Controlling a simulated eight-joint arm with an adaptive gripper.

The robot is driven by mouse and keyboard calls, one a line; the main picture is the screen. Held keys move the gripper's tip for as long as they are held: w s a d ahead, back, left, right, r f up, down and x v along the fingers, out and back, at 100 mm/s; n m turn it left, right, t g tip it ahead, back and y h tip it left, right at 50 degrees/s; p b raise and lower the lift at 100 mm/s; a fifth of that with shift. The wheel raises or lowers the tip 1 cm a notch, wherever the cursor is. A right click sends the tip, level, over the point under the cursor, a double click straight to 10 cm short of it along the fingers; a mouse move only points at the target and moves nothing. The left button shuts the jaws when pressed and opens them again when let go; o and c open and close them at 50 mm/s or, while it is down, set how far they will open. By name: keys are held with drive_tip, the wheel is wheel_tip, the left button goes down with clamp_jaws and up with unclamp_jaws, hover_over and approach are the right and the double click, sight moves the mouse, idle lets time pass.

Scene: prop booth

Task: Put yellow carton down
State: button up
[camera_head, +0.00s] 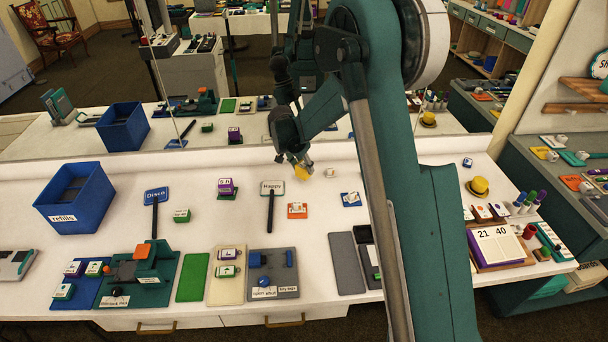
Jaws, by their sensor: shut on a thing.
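The yellow carton (302,173) is a small yellow block in the middle of the head view, near the back of the white table. My gripper (296,166) points down and is shut on it, with its fingers partly covering it. The carton looks to be above the table, but its exact height is hard to tell from this angle. Part of it is hidden by the fingers.
The Happy paddle (271,189) lies just left of the carton. An orange-and-white item (297,211) lies in front, and a blue one (351,199) to the right. A blue refills bin (77,211) stands at left. A mirror lines the back. White table shows between.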

sight(304, 172)
drive_tip(key=shift+f, duration=0.1)
drive_tip(key=shift+f+b, duration=0.3)
drive_tip(key=shift+f, duration=1.5)
drive_tip(key=shift+f, duration=0.2)
drive_tip(key=o, duration=0.9)
drive_tip(key=shift+r, duration=0.2)
drive_tip(key=shift+p+v, duration=0.9)
drive_tip(key=shift+v, duration=5.1)
drive_tip(key=shift+d+r, duration=0.1)
